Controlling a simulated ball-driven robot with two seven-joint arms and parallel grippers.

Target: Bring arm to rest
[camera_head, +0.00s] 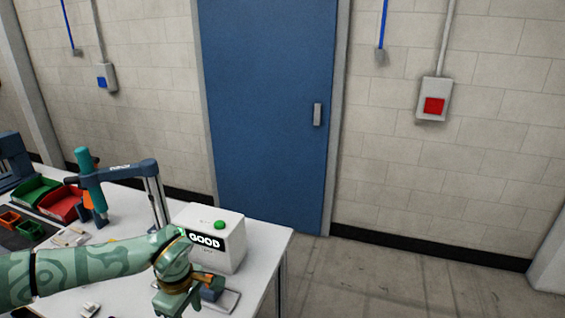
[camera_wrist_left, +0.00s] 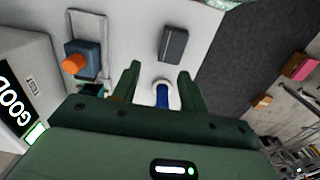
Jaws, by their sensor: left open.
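My left arm, in green patterned covering, comes in from the left in the head view. Its gripper (camera_head: 178,298) is over the front of the white table (camera_head: 262,246), beside the white box with the GOOD display (camera_head: 228,243). In the left wrist view the two dark green fingers (camera_wrist_left: 158,72) are apart, and nothing is seen clamped between them. A blue piece in a white ring (camera_wrist_left: 162,95) shows in the gap beyond them; I cannot tell its distance. My right gripper is not in view.
In the wrist view a dark grey block (camera_wrist_left: 174,43) and a blue fixture with an orange knob (camera_wrist_left: 82,58) are near the fingers. A teal tool on a stand (camera_head: 90,178), a green bin (camera_head: 36,191) and a red bin (camera_head: 62,205) are at left. Floor to the right is clear.

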